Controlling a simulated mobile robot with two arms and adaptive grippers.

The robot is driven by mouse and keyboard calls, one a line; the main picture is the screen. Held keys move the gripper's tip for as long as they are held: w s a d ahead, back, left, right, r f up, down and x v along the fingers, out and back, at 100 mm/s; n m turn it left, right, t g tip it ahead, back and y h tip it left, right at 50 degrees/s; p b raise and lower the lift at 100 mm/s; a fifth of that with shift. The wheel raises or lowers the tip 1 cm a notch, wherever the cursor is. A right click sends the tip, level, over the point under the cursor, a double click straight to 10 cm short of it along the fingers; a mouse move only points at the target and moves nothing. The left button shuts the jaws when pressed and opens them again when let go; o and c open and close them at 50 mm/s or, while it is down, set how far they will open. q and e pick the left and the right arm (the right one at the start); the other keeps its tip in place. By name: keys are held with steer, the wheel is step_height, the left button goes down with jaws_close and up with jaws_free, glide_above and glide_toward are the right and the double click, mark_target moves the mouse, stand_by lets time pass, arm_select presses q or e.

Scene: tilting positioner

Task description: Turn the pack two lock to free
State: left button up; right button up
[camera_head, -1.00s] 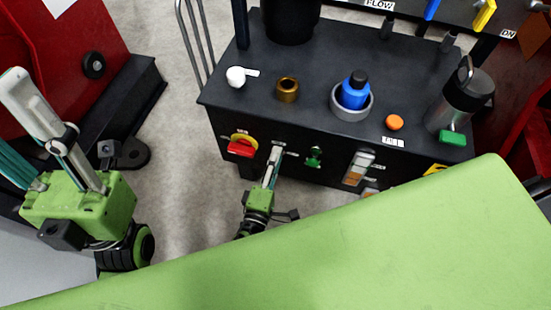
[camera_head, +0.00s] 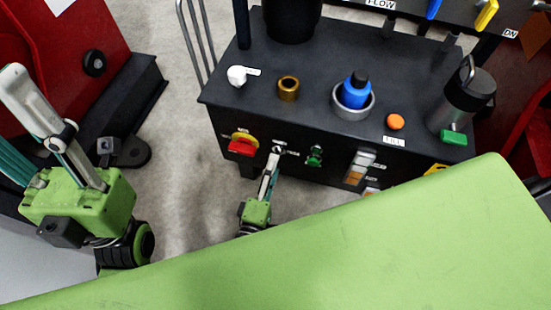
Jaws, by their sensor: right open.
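A small round lock (camera_head: 278,151) with tiny labels, too small to read, sits on the front panel of the black cart (camera_head: 330,165).
On the cart top stand a white lever (camera_head: 237,76), a brass ring (camera_head: 288,88), a blue bottle in a grey cup (camera_head: 355,93), an orange button (camera_head: 396,122) and a steel flask (camera_head: 460,100). Red machinery (camera_head: 70,50) stands at the left. Grey floor lies between.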

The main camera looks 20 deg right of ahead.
steer(key=v, duration=0.8)
steer(key=shift+a, duration=0.15)
